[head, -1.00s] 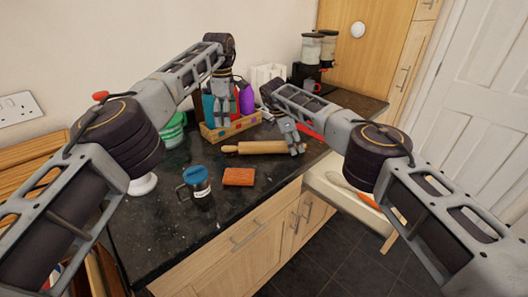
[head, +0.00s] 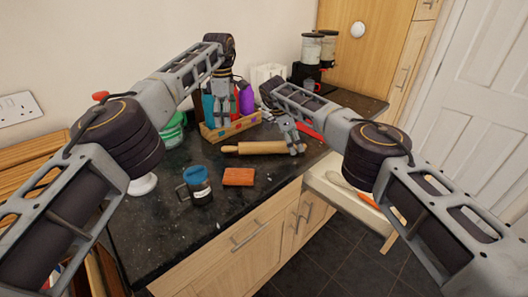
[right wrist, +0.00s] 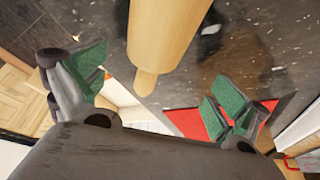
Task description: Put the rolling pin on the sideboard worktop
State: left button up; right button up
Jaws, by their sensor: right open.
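The wooden rolling pin (head: 258,148) lies across the dark speckled worktop (head: 260,210), in front of the wooden crate. My right gripper (head: 296,145) is at the pin's right end, pointing down. In the right wrist view the pin's body and handle (right wrist: 146,82) lie between the spread green-padded fingers of my right gripper (right wrist: 158,85), with gaps on both sides. It is open and not clamped on the pin. My left gripper (head: 221,112) hangs over the wooden crate, behind the pin; whether it is open or shut is unclear.
The wooden crate (head: 231,130) holds bottles, including a purple one (head: 246,99). A blue-topped mug (head: 197,187) and an orange block (head: 238,177) stand at the front. A red item (head: 311,131) lies right of the pin. An open drawer (head: 347,193) holds utensils below the right edge.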

jog(key=shift+v, duration=3.45)
